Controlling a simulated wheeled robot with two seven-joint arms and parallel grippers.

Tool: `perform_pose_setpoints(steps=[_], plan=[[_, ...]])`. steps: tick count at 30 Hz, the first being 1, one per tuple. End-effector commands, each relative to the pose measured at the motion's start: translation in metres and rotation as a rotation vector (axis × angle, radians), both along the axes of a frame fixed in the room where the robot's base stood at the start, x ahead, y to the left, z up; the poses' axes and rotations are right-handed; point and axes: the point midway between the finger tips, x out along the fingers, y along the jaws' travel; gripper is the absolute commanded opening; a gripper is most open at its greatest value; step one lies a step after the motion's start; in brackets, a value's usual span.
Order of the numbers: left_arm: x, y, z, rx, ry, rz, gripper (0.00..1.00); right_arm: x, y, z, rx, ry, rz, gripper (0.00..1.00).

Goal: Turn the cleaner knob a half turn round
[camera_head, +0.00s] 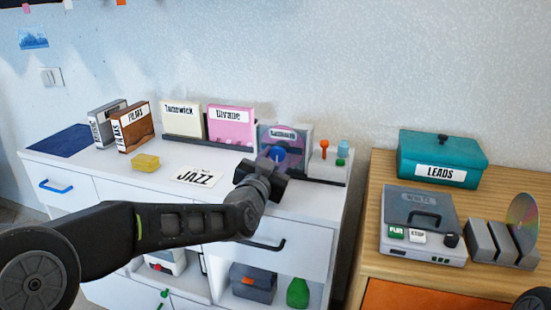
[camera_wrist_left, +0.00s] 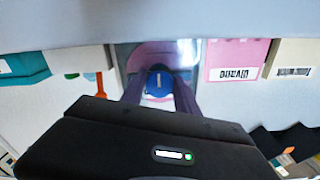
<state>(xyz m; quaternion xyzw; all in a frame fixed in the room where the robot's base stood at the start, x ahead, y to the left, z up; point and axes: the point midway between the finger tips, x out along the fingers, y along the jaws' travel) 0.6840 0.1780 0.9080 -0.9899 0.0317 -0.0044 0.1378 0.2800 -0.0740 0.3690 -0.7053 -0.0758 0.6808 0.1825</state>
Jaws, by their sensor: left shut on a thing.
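The disc cleaner (camera_head: 302,136) stands upright at the back of the white cabinet, a pale case with a purple disc face. Its blue knob (camera_head: 277,153) sits at the front, partly behind my left gripper (camera_head: 272,163). In the left wrist view the blue knob (camera_wrist_left: 159,76) shows a white mark standing about vertical. The two fingers of my left gripper (camera_wrist_left: 160,92) lie on either side of it and are shut on it. The finger contact itself is partly hidden. My right gripper is not in view.
A pink case (camera_head: 231,124) and a cream case (camera_head: 181,118) stand left of the cleaner. A teal box (camera_head: 439,158) and player (camera_head: 418,216) occupy the wooden cabinet.

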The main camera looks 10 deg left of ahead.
Motion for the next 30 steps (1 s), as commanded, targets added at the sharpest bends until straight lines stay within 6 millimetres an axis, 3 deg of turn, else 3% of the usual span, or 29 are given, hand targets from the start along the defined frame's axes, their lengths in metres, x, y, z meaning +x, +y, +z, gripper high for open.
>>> perform_pose_setpoints(steps=[2, 3, 10, 20, 30], plan=[[0.000, 0.000, -0.001, 0.003, 0.001, -0.001, 0.00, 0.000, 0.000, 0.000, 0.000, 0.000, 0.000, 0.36], [0.000, 0.000, -0.001, 0.003, 0.001, -0.001, 0.39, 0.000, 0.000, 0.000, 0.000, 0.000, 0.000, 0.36], [0.000, 0.000, 0.000, 0.001, 0.000, -0.001, 0.58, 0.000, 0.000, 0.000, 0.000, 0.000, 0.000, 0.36], [-0.003, 0.000, 0.000, 0.000, 0.000, 0.000, 0.59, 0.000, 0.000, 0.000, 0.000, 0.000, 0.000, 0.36], [-0.049, 0.003, 0.001, 0.001, -0.001, 0.000, 0.59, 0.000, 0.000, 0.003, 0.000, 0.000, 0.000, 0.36]])
